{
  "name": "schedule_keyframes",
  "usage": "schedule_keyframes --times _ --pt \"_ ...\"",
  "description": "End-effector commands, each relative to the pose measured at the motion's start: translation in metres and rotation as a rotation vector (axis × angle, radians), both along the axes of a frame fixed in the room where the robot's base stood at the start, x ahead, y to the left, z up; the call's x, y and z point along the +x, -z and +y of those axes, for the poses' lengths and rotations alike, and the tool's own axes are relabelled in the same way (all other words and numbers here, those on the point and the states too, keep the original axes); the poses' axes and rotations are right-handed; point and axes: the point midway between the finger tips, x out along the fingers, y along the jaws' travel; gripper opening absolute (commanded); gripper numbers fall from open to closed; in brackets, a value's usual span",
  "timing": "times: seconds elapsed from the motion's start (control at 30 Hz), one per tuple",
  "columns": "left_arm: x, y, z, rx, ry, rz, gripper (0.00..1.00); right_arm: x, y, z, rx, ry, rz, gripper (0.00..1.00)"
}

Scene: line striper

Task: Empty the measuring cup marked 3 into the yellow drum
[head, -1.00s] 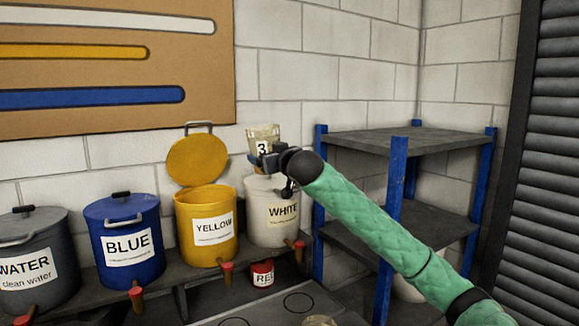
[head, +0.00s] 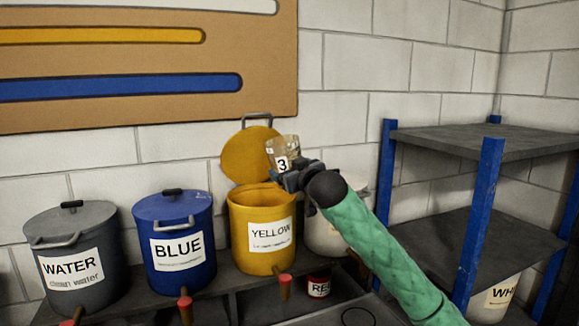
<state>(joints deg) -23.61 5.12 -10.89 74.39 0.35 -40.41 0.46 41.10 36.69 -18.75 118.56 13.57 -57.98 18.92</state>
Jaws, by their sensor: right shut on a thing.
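The measuring cup marked 3 (head: 283,146) is clear, with a white label. The cup looks partly filled with something tan, but this is too small to be sure. The yellow drum (head: 262,255) stands on the shelf with its yellow lid (head: 250,155) raised open behind it. My left gripper is not in view.
A blue drum (head: 177,270) and a grey water drum (head: 85,285) stand closed to the left. A white drum (head: 325,238) is partly hidden behind my right arm. A small red can (head: 319,286) sits below. A blue-posted shelf rack (head: 480,215) stands at right.

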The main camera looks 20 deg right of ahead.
Motion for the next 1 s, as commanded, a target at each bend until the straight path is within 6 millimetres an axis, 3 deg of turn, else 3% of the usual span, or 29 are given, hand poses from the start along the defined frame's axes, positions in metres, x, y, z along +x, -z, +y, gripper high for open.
schedule_keyframes --times 0.5,1.0 --pt "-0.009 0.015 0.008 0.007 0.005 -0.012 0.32 0.002 -0.010 -0.020 -0.350 0.004 -0.033 0.47" --pt "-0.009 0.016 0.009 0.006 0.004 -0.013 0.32 0.002 -0.008 -0.019 -0.358 0.002 -0.034 0.46"
